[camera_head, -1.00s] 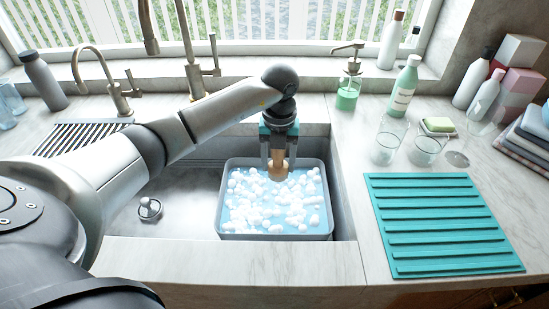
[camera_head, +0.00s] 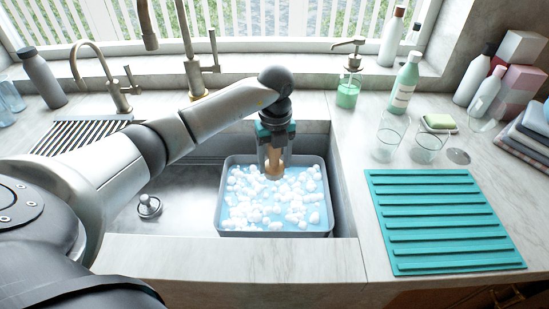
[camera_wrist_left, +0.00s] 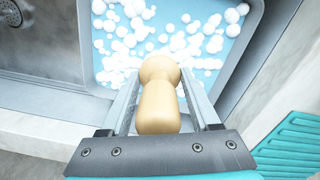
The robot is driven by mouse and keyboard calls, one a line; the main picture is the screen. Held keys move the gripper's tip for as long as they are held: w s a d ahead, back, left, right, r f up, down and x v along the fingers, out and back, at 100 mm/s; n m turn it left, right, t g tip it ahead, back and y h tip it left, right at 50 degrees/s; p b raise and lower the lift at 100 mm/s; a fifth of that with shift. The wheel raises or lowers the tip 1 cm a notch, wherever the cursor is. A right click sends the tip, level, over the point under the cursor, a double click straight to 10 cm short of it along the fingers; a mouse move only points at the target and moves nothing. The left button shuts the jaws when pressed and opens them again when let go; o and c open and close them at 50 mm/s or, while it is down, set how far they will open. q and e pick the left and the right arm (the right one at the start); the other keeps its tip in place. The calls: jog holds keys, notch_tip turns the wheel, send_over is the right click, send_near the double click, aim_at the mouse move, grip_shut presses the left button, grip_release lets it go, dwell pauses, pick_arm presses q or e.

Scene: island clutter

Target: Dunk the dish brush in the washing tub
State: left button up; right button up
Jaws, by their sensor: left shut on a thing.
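The washing tub (camera_head: 218,215) is a grey rectangular tub in the sink, holding blue water with white foam balls. It also shows in the left wrist view (camera_wrist_left: 262,60). My left gripper (camera_head: 273,168) is over the back middle of the tub, pointing down. It is shut on the dish brush (camera_head: 274,163), whose tan wooden handle also shows between the fingers in the left wrist view (camera_wrist_left: 158,100). The brush's lower end is hidden; I cannot tell how deep it sits in the foam. My right gripper is not in view.
A teal drying mat (camera_head: 445,222) lies right of the sink. Two clear glasses (camera_head: 388,138) (camera_head: 428,146) and a soap dish with a green sponge (camera_head: 438,122) stand behind it. Taps (camera_head: 190,60) rise behind the sink. A strainer plug (camera_head: 149,206) lies left of the tub.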

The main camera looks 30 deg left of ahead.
pick_arm(q)
jog(key=b, duration=0.6)
send_over(273, 210)
notch_tip(273, 210, down, 10)
jog(key=shift+w+d+f+b, duration=0.1)
jog(key=shift+d+f+b, duration=0.1)
jog(key=shift+f+b, duration=0.35)
jog(key=shift+f, duration=0.25)
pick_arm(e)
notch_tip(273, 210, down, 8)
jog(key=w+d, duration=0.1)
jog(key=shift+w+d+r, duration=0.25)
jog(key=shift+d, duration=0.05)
pick_arm(q)
jog(key=shift+f, duration=0.1)
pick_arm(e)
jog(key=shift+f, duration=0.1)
